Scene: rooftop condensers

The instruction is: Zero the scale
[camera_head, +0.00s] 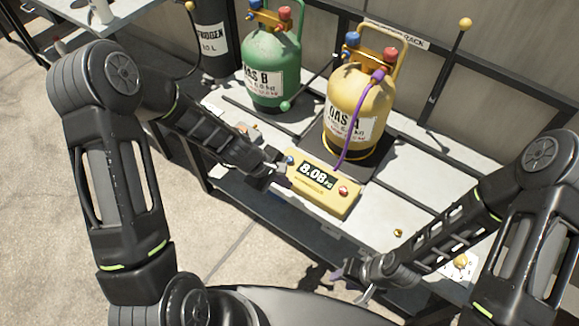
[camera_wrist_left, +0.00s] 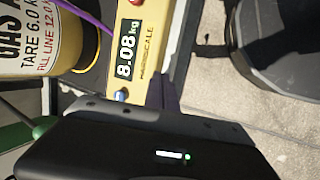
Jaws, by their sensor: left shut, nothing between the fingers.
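The yellow scale display box (camera_head: 322,186) sits at the bench's front edge and reads 8.08 kg. It has a blue button (camera_head: 290,160) at its left end and a red button (camera_head: 343,191) at its right. The yellow GAS A cylinder (camera_head: 357,110) stands on the dark scale platform (camera_head: 385,158) behind the box. My left gripper (camera_head: 284,178) is shut and empty at the box's left end, close to the blue button; I cannot tell if it touches. The left wrist view shows its fingers (camera_wrist_left: 161,92) beside the display. My right gripper (camera_head: 352,278) is in front of the bench, apart from the box, and looks open.
The green GAS B cylinder (camera_head: 271,70) stands left of GAS A. A dark nitrogen cylinder (camera_head: 213,40) is behind at left. A purple hose (camera_head: 360,120) hangs from GAS A's valve down toward the display box. The bench right of the box (camera_head: 400,200) is mostly clear.

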